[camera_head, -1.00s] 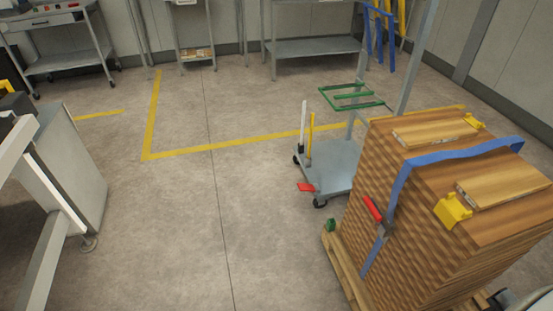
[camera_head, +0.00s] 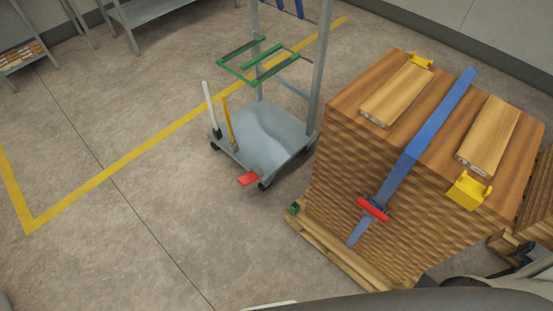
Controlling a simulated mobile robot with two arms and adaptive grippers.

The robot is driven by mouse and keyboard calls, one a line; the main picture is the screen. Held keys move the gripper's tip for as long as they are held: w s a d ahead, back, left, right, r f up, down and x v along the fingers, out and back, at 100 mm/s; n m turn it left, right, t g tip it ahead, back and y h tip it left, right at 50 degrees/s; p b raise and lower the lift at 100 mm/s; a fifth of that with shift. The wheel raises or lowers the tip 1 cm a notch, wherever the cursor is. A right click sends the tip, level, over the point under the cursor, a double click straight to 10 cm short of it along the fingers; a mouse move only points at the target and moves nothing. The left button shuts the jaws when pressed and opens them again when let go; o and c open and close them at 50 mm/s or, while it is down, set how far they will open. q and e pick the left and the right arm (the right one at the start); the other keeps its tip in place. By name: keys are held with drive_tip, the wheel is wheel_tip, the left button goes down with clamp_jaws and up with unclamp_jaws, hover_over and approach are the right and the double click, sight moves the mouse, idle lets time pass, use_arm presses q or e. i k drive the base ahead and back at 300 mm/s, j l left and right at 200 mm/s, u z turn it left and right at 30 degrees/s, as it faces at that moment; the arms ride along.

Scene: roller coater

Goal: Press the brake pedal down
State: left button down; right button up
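The red brake pedal (camera_head: 248,179) sticks out low at the front edge of a grey wheeled cart (camera_head: 262,150), just above the floor in the head view. The cart has a flat deck, tall grey posts and a green frame (camera_head: 264,62) mounted above the deck. A white upright bar and a yellow upright bar (camera_head: 229,125) stand at its left corner. A dark wheel shows beside the pedal. Neither of my grippers is in the picture.
A strapped stack of wooden boards (camera_head: 340,165) on a pallet (camera_head: 335,250) stands close to the right of the cart, with a blue strap (camera_head: 425,130) and yellow corner pieces. Open floor with a yellow line (camera_head: 110,170) lies left of the cart. Grey shelves stand at the back left.

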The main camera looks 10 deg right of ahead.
sight(247, 179)
drive_tip(key=i+j+z, duration=0.3)
drive_tip(key=j+z, duration=0.25)
drive_tip(key=i+j+z, duration=0.15)
drive_tip(key=j+z, duration=0.15)
drive_tip(key=i+j+z, duration=0.1)
drive_tip(key=j+z, duration=0.15)
drive_tip(key=j, duration=0.2)
